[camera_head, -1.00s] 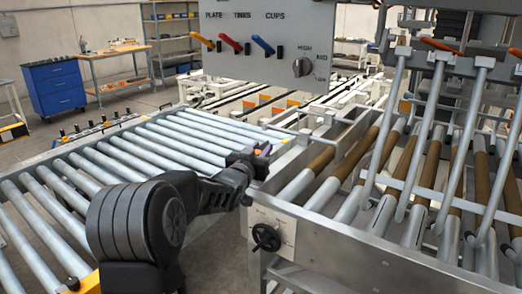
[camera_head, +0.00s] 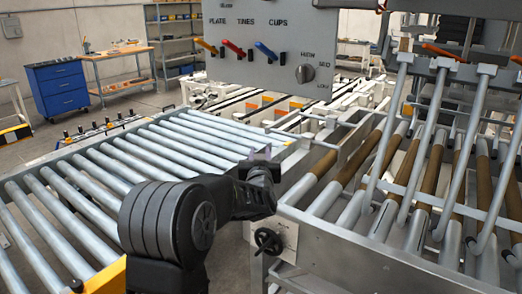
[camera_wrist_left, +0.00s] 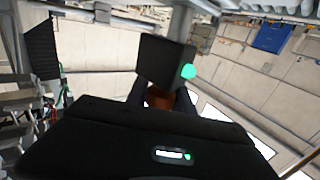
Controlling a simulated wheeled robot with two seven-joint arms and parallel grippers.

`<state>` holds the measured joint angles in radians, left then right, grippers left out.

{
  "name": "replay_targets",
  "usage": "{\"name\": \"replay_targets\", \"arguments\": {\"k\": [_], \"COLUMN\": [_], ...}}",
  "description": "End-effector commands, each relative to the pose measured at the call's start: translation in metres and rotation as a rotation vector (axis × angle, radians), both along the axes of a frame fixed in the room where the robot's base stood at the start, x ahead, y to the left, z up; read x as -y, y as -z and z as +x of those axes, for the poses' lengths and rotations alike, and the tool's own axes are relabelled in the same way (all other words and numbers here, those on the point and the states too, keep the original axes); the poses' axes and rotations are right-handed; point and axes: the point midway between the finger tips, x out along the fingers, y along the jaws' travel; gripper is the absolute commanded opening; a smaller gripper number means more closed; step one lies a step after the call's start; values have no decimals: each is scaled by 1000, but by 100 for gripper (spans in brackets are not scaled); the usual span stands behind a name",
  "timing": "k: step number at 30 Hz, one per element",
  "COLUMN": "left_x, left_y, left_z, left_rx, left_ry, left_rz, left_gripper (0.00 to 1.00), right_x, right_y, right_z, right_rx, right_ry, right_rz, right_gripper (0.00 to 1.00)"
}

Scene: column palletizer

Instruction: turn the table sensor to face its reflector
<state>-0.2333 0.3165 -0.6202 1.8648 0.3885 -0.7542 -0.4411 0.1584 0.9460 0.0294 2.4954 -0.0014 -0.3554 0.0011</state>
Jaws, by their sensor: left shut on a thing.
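The table sensor is a dark box (camera_wrist_left: 165,60) with a glowing green spot on its right side, in the left wrist view. My left gripper (camera_wrist_left: 160,97) is shut on it, with a finger on each side and a brown-orange part between them. In the head view my left gripper (camera_head: 260,168) is at the right edge of the roller table (camera_head: 135,150), beside the metal frame. The sensor there is small and mostly hidden by the gripper. I cannot make out the reflector. My right gripper is not in view.
A grey control panel (camera_head: 275,65) with coloured levers and a knob hangs above the rollers. A metal frame with brown-sleeved rollers (camera_head: 360,155) and tilted bars fills the right. A blue cabinet (camera_head: 60,90) stands far left.

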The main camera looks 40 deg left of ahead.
Motion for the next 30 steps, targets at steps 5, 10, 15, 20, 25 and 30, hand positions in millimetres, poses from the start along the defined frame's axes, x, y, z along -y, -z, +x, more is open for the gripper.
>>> {"name": "replay_targets", "arguments": {"k": [5, 10, 15, 20, 25, 30], "left_x": [0, 0, 0, 0, 3, 16], "left_y": [-2, -2, -1, 0, 0, 0], "left_z": [0, 0, 0, 0, -5, -22], "left_rx": [6, 4, 3, 2, 3, 5], "left_ry": [0, 1, 1, 2, 2, 3], "left_rz": [4, 3, 2, 2, 0, -3], "left_gripper": [0, 39, 50, 50, 50, 50], "right_x": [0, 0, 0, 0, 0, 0], "right_y": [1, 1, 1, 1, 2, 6], "right_z": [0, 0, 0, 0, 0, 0], "right_rx": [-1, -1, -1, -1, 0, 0], "right_ry": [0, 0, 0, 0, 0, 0], "right_rz": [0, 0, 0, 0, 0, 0], "right_gripper": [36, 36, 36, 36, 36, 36]}}
